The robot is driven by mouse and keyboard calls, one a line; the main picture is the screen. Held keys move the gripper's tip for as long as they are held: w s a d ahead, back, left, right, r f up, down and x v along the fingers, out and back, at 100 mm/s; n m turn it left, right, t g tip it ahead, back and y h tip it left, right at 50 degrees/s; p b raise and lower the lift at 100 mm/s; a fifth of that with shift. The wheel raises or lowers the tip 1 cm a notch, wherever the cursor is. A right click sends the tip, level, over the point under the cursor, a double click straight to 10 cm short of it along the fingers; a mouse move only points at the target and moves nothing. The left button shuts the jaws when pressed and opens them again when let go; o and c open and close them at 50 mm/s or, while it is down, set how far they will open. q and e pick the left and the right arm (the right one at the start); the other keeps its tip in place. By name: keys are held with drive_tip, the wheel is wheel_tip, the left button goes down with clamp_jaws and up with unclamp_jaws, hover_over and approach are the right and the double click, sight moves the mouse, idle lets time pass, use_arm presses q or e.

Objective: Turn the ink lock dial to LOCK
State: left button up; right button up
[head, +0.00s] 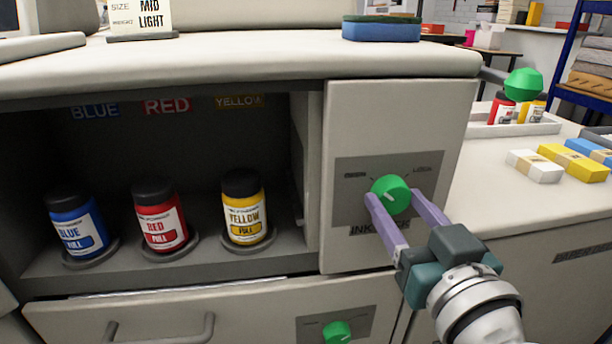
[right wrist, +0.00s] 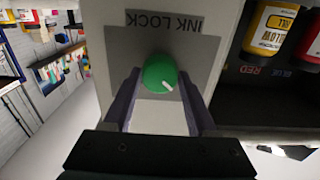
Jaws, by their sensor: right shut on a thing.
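The green ink lock dial (head: 391,188) sits on a grey plate (head: 347,180) on the cabinet's right front panel. A label at the plate's upper right reads LOCK; the upper left label is too small to read surely. My right gripper (head: 393,198) has one purple finger on each side of the dial and is shut on it. In the right wrist view, which is upside down, the dial (right wrist: 158,70) is between the fingers (right wrist: 158,84). Its white mark points lower right there, so toward the upper left label. My left gripper is out of view.
Blue (head: 78,226), red (head: 160,220) and yellow (head: 244,212) ink bottles stand in the open bay left of the panel. Another green dial (head: 337,333) is on the drawer below. A side counter (head: 490,200) with coloured blocks lies to the right.

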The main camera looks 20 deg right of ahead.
drive_tip(key=m, duration=0.4)
drive_tip(key=shift+m+p, duration=0.3)
drive_tip(key=shift+p, duration=0.1)
drive_tip(key=m, duration=1)
drive_tip(key=m+b, duration=0.1)
drive_tip(key=m, duration=0.4)
drive_tip(key=shift+m, duration=0.3)
drive_tip(key=o, duration=1.4)
drive_tip(key=shift+c, duration=0.2)
